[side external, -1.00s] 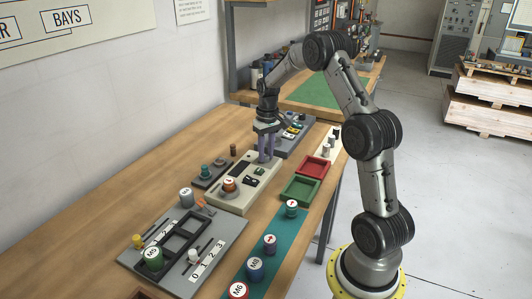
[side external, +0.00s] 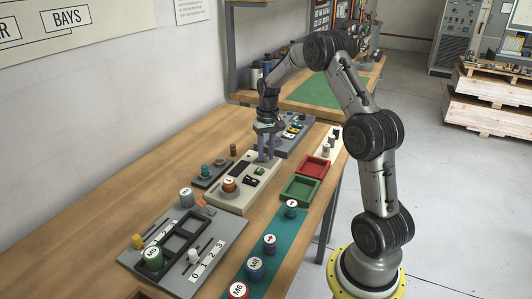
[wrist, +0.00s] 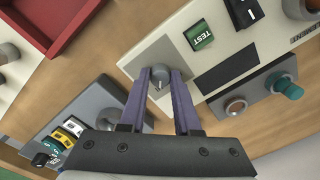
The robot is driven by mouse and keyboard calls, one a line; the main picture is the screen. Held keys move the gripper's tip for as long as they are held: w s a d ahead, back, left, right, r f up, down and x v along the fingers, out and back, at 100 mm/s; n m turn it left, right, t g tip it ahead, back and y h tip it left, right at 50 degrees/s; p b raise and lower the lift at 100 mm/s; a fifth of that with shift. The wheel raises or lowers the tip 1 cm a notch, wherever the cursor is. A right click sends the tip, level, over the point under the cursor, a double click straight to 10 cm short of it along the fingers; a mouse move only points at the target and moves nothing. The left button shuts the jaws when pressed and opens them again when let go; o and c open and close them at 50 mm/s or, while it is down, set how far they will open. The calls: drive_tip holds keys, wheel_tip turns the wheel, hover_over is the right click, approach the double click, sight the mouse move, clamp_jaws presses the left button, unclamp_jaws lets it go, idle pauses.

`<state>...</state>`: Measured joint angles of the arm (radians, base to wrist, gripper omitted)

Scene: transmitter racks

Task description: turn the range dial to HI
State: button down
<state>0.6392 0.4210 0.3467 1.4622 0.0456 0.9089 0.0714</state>
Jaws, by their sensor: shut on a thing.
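The range dial (wrist: 161,76) is a small grey knob with a pale pointer mark, on a grey plate at one end of the cream panel (side external: 229,202). My gripper (wrist: 160,72) is shut on the dial, with one purple finger on each side of it in the wrist view. In the side view my gripper (side external: 266,158) points straight down at the panel's far end, and its fingers hide the dial. I cannot read any HI marking or tell which setting the pointer faces.
On the cream panel are a green TEST button (wrist: 198,35), a black window (wrist: 227,70) and an orange-based knob (side external: 229,184). A red tray (side external: 311,169) and green tray (side external: 300,190) lie to the right. A grey switch box (side external: 293,138) stands behind.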

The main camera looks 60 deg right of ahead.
sight(267, 155)
drive_tip(key=c, duration=0.6)
unclamp_jaws()
drive_tip(key=shift+r, duration=0.1)
drive_tip(key=r, duration=1.3)
drive_tip(key=shift+s+d+r, duration=0.2)
drive_tip(key=shift+r, duration=0.15)
